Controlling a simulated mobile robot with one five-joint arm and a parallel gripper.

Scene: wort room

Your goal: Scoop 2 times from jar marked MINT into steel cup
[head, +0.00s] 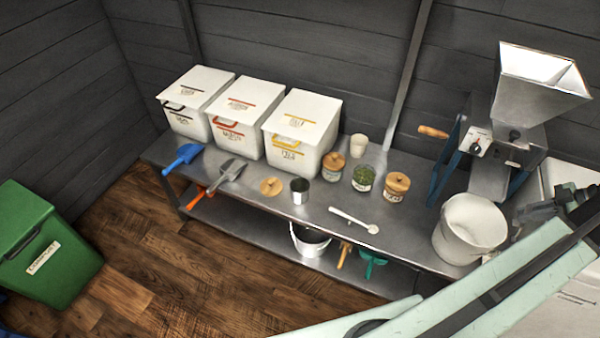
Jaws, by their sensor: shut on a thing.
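An open glass jar of green leaves (363,179) stands on the steel bench between two jars with wooden lids, a left one (333,166) and a right one (396,187). The jar labels are too small to read. A steel cup (300,191) stands upright to their left; its inside is dark. A pale spoon-like scoop (352,219) lies on the bench in front of the jars. My gripper (535,212) is at the right, well away from the jars and cup. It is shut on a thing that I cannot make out.
A loose wooden lid (271,187) lies left of the cup. A beige cup (358,146) stands behind the jars.

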